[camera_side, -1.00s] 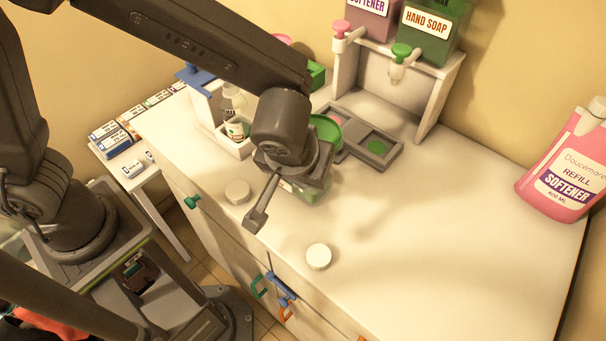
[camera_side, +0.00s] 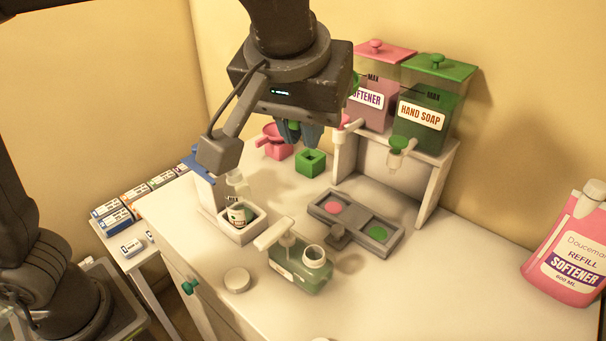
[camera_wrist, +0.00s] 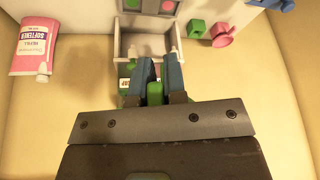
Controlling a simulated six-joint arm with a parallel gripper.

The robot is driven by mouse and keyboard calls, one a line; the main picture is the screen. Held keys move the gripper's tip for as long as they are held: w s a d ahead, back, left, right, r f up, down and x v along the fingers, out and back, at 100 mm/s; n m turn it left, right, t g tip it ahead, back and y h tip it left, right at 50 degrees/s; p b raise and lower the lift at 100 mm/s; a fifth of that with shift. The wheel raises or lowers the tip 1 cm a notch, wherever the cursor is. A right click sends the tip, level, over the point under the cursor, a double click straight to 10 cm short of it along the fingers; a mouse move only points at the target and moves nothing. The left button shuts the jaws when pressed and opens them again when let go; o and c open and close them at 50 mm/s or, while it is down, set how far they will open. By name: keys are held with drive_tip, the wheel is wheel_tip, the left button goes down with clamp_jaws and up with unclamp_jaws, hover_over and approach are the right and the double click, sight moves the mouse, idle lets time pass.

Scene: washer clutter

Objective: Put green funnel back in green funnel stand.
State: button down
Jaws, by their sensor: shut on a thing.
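My gripper (camera_side: 291,132) is raised above the back of the counter, its blue fingers shut on a green piece, taken to be the green funnel (camera_wrist: 155,93). In the wrist view the green part sits between the two fingers (camera_wrist: 160,75); most of the funnel is hidden by the gripper. The green funnel stand (camera_side: 310,162) is a small green block with an empty square opening on the counter, below and slightly right of my fingers in the side view. It also shows at the top right of the wrist view (camera_wrist: 197,28).
A pink funnel (camera_side: 272,133) stands in a pink block beside the green stand. The dispenser rack (camera_side: 437,185) rises to the right. A grey tray (camera_side: 385,243), a green-liquid pump bottle (camera_side: 298,275) with open neck and a white bin (camera_side: 240,232) stand in front. The right counter is mostly clear.

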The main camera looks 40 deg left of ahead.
drive_tip(key=shift+r, duration=0.9)
drive_tip(key=w+a, duration=0.3)
drive_tip(key=w, duration=0.4)
drive_tip(key=w+a, duration=0.4)
drive_tip(key=w, duration=0.3)
drive_tip(key=w+a, duration=1.2)
drive_tip(key=a, duration=0.3)
wheel_tip(320, 180, down, 21)
drive_tip(key=shift+s+f+g, duration=0.15)
drive_tip(key=shift+f+g, duration=0.05)
drive_tip(key=shift+g, duration=0.1)
drive_tip(key=shift+f, duration=0.15)
